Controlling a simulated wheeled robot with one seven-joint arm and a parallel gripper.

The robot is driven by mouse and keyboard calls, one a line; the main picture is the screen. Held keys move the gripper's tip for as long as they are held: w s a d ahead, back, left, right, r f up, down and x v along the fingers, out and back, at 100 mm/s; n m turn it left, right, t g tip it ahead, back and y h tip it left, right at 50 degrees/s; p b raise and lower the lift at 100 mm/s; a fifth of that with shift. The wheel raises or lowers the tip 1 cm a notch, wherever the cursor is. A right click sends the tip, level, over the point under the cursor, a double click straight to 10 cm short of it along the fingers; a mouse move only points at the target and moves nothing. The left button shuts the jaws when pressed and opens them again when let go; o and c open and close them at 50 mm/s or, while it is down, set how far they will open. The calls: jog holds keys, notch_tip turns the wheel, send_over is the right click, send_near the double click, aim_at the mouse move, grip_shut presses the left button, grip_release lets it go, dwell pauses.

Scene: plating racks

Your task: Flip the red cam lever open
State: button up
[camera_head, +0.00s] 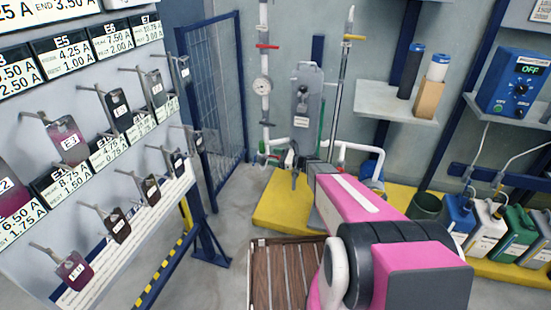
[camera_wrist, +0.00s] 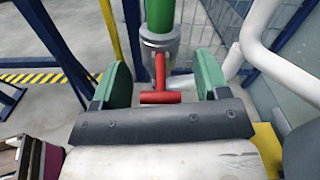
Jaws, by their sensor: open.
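The red cam lever (camera_wrist: 160,78) shows in the wrist view as a T-shaped handle. Its stem joins a grey coupling (camera_wrist: 160,44) below a green pipe section (camera_wrist: 160,14), and its crossbar lies toward my gripper. My gripper (camera_wrist: 161,66) is open, with one green finger on each side of the lever. Gaps show between the lever and both fingers, so neither touches it. In the head view my gripper (camera_head: 292,158) is small and dark beside the white pipework, and I cannot clearly make out the cam lever there.
White pipes (camera_wrist: 285,70) run close on the right in the wrist view. A blue mesh fence (camera_head: 215,110) stands left of the pipework. A hanging-tag rack (camera_head: 100,150) fills the left.

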jog(key=c, duration=0.9)
jog(key=shift+r+h, duration=0.35)
jog(key=shift+h, duration=0.25)
jog(key=shift+a+r+g+h, duration=0.15)
jog(key=shift+g+h, duration=0.2)
jog(key=shift+h, duration=0.25)
jog(key=shift+a+r+g+h, duration=0.15)
jog(key=shift+g+h, duration=0.2)
jog(key=shift+h, duration=0.25)
jog(key=shift+d, duration=0.1)
jog(key=o, duration=0.9)
jog(key=shift+w, duration=0.1)
jog(key=v, duration=1)
jog(key=shift+d, duration=0.35)
